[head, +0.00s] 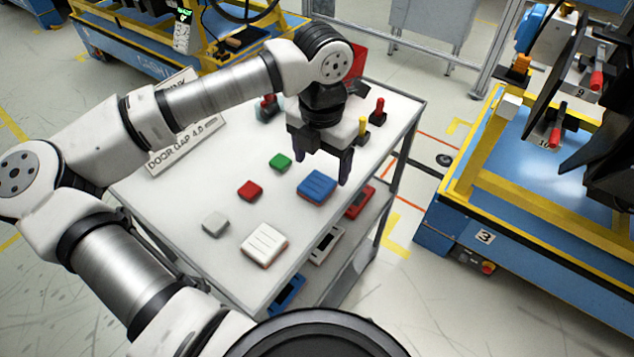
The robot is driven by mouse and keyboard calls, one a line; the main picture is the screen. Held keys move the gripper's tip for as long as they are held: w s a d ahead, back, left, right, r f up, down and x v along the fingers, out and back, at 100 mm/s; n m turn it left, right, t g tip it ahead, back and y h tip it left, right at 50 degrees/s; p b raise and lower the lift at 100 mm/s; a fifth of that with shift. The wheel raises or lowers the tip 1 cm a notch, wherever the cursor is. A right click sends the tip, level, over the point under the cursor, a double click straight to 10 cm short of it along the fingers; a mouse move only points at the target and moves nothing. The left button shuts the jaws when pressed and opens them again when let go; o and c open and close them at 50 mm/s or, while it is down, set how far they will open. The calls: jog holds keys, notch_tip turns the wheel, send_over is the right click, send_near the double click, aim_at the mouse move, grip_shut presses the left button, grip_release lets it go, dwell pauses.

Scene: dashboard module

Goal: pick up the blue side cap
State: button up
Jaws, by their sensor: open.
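The blue side cap (317,186) appears to be the flat blue block with ridges on top, lying near the right edge of the white table top (190,195). My gripper (322,166) points down just above and behind it, with its two dark fingers apart and nothing between them. The right fingertip overlaps the cap's far right side in the picture. The exact height above the cap is hard to tell. No finger visibly holds the cap.
A green block (280,162), a red block (250,190), a grey block (215,223) and a larger white block (264,244) lie nearby, apart. Yellow (362,128) and red (379,108) upright pegs stand behind my gripper. A sign (186,145) lies at the left edge.

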aim_at(320, 180)
jog(key=shift+s+f+p, duration=0.1)
jog(key=shift+f+p, duration=0.35)
jog(key=shift+f, duration=1.45)
jog(key=c, duration=1.1)
jog(key=shift+o, duration=0.2)
jog(key=shift+r, duration=0.1)
